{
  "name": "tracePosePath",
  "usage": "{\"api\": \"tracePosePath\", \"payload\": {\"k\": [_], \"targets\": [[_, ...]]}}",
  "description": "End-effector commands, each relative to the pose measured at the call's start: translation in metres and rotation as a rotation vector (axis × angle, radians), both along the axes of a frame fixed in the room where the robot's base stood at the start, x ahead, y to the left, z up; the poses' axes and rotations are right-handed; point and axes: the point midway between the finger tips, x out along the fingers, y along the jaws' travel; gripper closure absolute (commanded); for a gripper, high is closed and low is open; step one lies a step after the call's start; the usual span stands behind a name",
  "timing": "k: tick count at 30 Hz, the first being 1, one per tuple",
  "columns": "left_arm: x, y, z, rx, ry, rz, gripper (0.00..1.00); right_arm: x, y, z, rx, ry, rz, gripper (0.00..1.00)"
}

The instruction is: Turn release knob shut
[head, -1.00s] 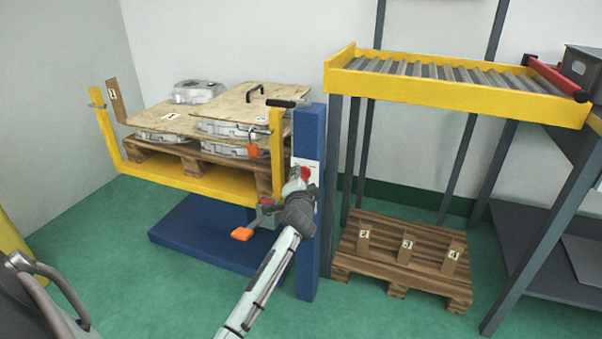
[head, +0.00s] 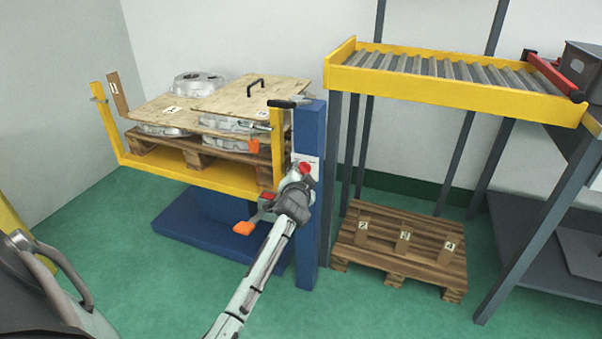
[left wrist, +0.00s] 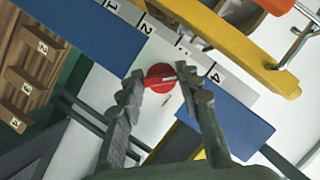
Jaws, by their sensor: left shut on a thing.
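The red release knob (head: 305,168) sits on a white plate on the blue lift column (head: 308,128). My left gripper (head: 299,180) is at the knob. In the left wrist view the two grey fingers of my left gripper (left wrist: 161,84) stand on either side of it, shut on it. The white strip (left wrist: 168,46) behind carries number labels; 1, 2 and 4 can be read. My right gripper is not in view.
A yellow lift frame (head: 160,175) left of the column holds a pallet with castings and wooden boards (head: 250,95). An orange-ended lever (head: 243,228) juts out below it. A yellow roller conveyor (head: 450,92) and a floor pallet (head: 400,252) stand right.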

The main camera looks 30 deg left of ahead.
Motion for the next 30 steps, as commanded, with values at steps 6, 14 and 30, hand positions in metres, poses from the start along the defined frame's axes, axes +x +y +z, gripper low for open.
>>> {"api": "tracePosePath", "payload": {"k": [6, 14, 30], "targets": [[0.000, 0.000, -0.001, -0.006, 0.000, 0.001, 0.95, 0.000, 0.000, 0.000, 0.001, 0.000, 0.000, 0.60], [0.000, 0.000, -0.001, -0.005, 0.000, 0.000, 0.45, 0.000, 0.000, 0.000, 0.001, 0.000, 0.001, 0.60], [-0.027, -0.016, 0.007, -0.004, 0.000, -0.001, 0.45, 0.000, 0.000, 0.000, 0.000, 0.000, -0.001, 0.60]]}}
